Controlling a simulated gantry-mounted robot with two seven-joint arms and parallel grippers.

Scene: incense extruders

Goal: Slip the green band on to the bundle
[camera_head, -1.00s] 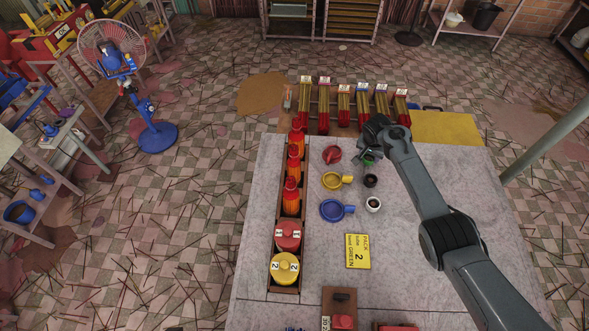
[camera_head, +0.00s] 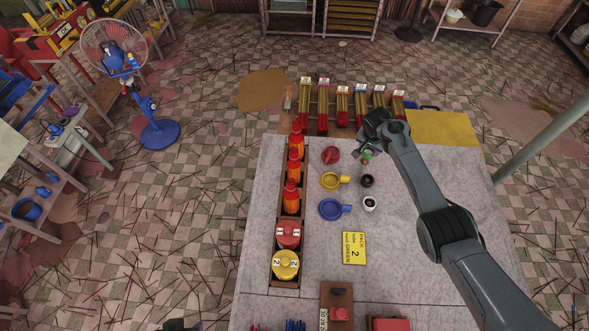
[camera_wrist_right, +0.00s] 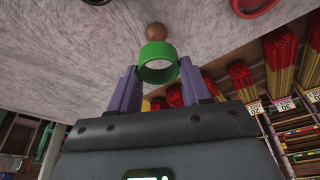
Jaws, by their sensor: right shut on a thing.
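The green band (camera_wrist_right: 157,62) sits between the fingertips of my right gripper (camera_wrist_right: 158,78) in the right wrist view, gripped at its sides. In the head view my right gripper (camera_head: 367,150) is over the back right of the table, with the band a small green spot (camera_head: 365,155). Several red-tipped stick bundles (camera_head: 342,103) stand in a tagged rack behind the table; some also show in the right wrist view (camera_wrist_right: 280,55). My left gripper is not in view.
A wooden tray (camera_head: 275,222) holds tubes. A yellow card (camera_head: 354,248) reads pack tube 2, band green. The table's right side is clear.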

